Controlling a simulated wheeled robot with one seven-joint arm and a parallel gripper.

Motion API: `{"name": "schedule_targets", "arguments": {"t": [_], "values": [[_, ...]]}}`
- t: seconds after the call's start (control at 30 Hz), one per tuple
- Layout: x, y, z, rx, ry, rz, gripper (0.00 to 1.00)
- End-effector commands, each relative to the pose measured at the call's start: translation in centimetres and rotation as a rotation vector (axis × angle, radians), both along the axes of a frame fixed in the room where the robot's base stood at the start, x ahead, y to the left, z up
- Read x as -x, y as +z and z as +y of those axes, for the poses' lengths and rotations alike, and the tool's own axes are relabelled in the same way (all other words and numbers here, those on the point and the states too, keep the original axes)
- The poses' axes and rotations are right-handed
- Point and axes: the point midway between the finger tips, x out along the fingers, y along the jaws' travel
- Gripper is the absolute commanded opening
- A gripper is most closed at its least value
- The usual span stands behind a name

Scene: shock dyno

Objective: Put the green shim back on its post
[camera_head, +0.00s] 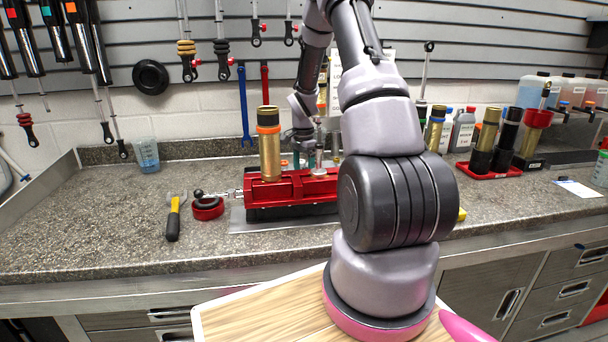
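A small teal-green piece (297,161) shows low under my gripper, at the back of the red vise-like fixture (310,187). It may be the green shim, but it is too small to be sure. Slim upright metal posts (319,150) stand just right of it, partly behind my arm. My gripper (299,147) is at the far end of my arm, pointing down above the fixture's back side. Its fingertips are small and partly hidden, so I cannot tell whether it is open or holds anything.
A brass cylinder with an orange band (269,150) stands upright on the fixture. A blue-tinted cup (147,155) stands farther left. A red tray (488,169) holds cylinders at right. The left counter is mostly clear.

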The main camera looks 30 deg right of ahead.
Motion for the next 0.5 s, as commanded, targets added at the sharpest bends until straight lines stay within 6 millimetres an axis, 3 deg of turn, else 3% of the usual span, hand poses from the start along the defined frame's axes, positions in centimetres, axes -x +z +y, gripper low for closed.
{"name": "schedule_targets", "arguments": {"t": [0.17, 0.5], "values": [[-0.2, 2.3, 0.0, 0.001, 0.000, -0.004, 0.78], [-0.4, 8.8, 0.0, 0.001, 0.001, -0.004, 0.78]]}}
